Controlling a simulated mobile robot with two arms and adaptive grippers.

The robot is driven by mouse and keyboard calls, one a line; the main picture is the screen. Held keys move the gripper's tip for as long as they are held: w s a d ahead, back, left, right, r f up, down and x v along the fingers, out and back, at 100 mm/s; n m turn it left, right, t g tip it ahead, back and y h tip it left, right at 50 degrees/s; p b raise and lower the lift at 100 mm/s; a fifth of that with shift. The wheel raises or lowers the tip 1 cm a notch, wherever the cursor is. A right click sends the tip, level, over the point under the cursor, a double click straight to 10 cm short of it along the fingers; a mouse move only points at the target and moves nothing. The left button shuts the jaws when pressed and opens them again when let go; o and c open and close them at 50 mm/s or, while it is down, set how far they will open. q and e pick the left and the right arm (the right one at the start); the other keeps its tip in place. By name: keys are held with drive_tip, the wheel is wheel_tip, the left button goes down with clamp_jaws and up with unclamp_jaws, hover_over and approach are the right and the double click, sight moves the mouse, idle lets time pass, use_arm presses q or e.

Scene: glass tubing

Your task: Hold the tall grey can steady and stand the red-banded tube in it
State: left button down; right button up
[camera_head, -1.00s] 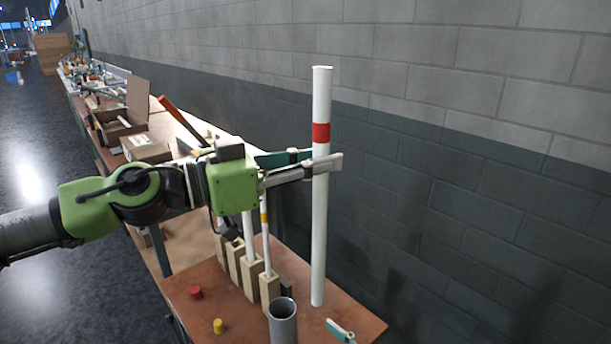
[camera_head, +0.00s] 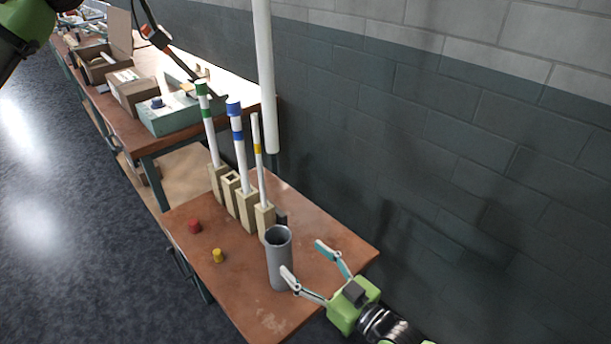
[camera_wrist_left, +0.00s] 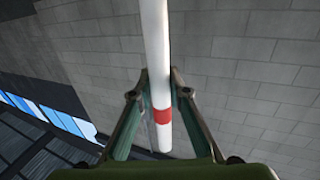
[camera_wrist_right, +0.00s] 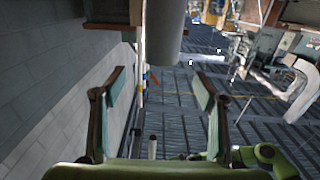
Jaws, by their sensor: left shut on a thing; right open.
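The tall grey can (camera_head: 281,265) stands upright and open on the brown table, its mouth looking empty. The white tube (camera_head: 265,80) hangs upright, its lower end above and behind the can in the picture. Its red band (camera_wrist_left: 163,116) shows only in the left wrist view, where my left gripper (camera_wrist_left: 160,98) is shut on the tube; the head view cuts off its fingers. My right gripper (camera_head: 305,262) is open, one fingertip overlapping the can's right side; I cannot tell if they touch. In the right wrist view, the can (camera_wrist_right: 163,30) is ahead, beyond the fingertips.
Wooden block holders stand behind the can with a green-banded tube (camera_head: 207,122), a blue-banded tube (camera_head: 239,150) and a yellow-banded tube (camera_head: 258,160); one holder (camera_head: 231,190) is empty. A red cap (camera_head: 195,226) and yellow cap (camera_head: 218,255) lie left. The wall is close behind.

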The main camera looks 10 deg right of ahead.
sight(271, 230)
drive_tip(key=x, duration=1)
drive_tip(key=shift+w+a, duration=0.1)
drive_tip(key=shift+a, duration=0.05)
drive_tip(key=c, duration=1.3)
